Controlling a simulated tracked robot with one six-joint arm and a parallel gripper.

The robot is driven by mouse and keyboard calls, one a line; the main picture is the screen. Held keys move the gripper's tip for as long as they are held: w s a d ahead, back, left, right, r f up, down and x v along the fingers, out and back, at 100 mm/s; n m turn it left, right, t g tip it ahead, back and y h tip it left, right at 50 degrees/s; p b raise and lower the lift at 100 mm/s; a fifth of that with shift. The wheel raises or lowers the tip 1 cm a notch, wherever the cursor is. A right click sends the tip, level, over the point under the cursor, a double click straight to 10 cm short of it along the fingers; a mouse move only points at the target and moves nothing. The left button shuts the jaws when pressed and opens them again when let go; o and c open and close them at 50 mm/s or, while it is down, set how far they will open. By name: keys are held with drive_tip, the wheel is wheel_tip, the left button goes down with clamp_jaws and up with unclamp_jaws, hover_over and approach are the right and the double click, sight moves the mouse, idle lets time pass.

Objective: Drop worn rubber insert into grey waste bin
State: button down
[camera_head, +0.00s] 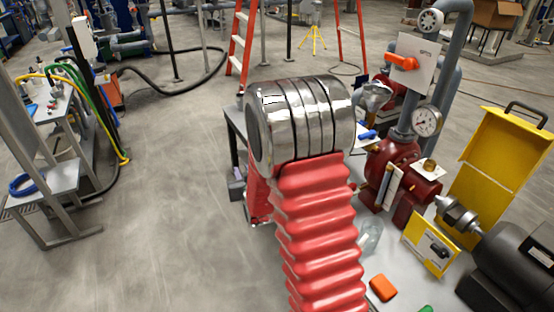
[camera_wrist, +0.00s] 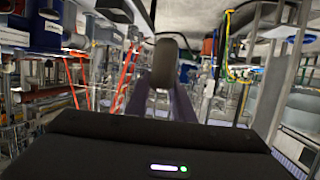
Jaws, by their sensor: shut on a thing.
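My gripper (camera_wrist: 166,96) shows in the wrist view, with its fingers closed on a dark rounded piece. This piece looks like the worn rubber insert (camera_wrist: 165,62) and stands out from between the fingers, held in the air. In the head view my own red ribbed arm and its shiny metal joint fill the middle, and I cannot make out the gripper or the insert there. I cannot pick out a grey waste bin with certainty in either view.
A bench at right holds a red pump (camera_head: 393,160), a pressure gauge (camera_head: 427,121), an open yellow case (camera_head: 500,165), a dark motor (camera_head: 515,265) and an orange block (camera_head: 383,288). A workbench (camera_head: 50,195) stands at left. The grey floor (camera_head: 165,210) between is clear.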

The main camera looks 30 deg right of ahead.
drive_tip(key=w+a+f+n+y, duration=0.1)
drive_tip(key=a+f+n+y, duration=0.1)
drive_tip(key=a, duration=1.4)
drive_tip(key=shift+a+n+t+y, duration=0.3)
drive_tip(key=shift+n+y, duration=0.2)
drive_tip(key=shift+y, duration=0.5)
drive_tip(key=shift+w, duration=0.1)
